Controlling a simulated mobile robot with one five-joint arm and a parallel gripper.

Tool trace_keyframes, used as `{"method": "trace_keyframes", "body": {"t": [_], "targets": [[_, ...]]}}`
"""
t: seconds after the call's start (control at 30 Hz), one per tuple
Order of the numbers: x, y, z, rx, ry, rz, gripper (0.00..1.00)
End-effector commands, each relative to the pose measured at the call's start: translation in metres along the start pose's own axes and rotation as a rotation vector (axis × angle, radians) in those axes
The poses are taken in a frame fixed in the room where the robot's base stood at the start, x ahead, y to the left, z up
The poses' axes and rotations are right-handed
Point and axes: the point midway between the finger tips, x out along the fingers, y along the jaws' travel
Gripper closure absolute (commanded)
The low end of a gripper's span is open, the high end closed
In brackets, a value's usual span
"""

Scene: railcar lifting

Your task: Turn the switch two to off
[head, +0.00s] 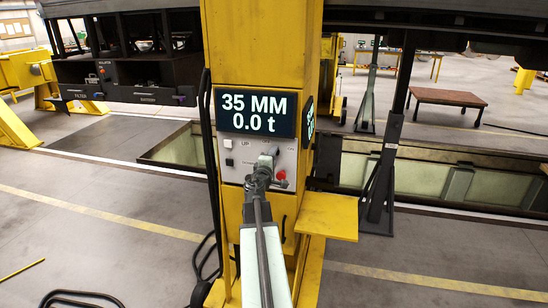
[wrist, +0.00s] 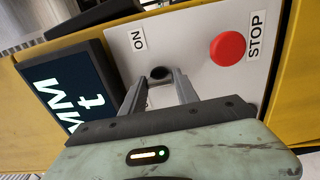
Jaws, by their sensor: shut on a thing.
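The grey control panel (head: 238,165) is on the yellow lifting column, below the display. In the wrist view the picture is turned, and a dark round switch knob (wrist: 160,72) sits on the panel beside an ON label (wrist: 138,39). My gripper (wrist: 158,83) is shut on this knob, with one finger on each side. In the head view my gripper (head: 264,166) reaches the panel's right part and hides the knob. The knob's exact angle and any switch number cannot be read.
A red STOP button (wrist: 228,48) sits close beside the knob; it also shows in the head view (head: 280,175). The display (head: 255,113) reads 35 MM and 0.0 t. A yellow ledge (head: 328,216) juts out at lower right. Black cables hang left of the column.

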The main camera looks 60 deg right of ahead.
Motion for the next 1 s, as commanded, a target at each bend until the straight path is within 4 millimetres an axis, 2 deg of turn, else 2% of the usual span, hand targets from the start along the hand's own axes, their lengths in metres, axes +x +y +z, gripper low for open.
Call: {"method": "trace_keyframes", "body": {"t": [0.27,0.3,0.37,0.4,0.77,0.87,1.0], "targets": [[-0.001,-0.001,-0.002,0.001,0.003,-0.001,1.0],[-0.001,-0.001,-0.002,0.001,0.003,-0.001,0.61],[-0.001,-0.001,-0.002,0.001,0.003,-0.001,0.44],[-0.001,-0.001,-0.001,0.001,0.003,-0.001,0.42],[-0.005,0.0,-0.001,0.0,0.002,0.0,0.42],[-0.017,0.0,0.0,0.0,0.002,0.0,0.42],[-0.044,-0.001,-0.001,0.0,0.004,0.0,0.42]]}}
